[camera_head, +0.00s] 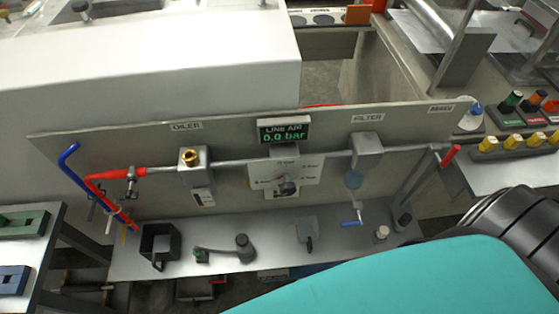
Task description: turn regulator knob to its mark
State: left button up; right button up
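The regulator knob (288,186) is a small dark grey knob at the middle of the upright panel (235,143). A pale dial plate (262,172) with small marks lies behind it. The marks are too small to read, so I cannot tell the knob's angle against them. The display (283,131) above reads "LINE AIR 0.0 bar". Neither gripper shows. One of my arms, with a turquoise link and a dark ribbed joint, fills the lower right, apart from the knob in the picture.
The oiler (195,165) with a brass cap is left of the knob; the filter (366,150) is right. A red lever (451,155) ends the pipe. Below, the shelf (225,265) holds a black open box (160,243) and a dark handled tool (225,250).

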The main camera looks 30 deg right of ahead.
aim_at(288, 189)
jog(key=z, duration=0.85)
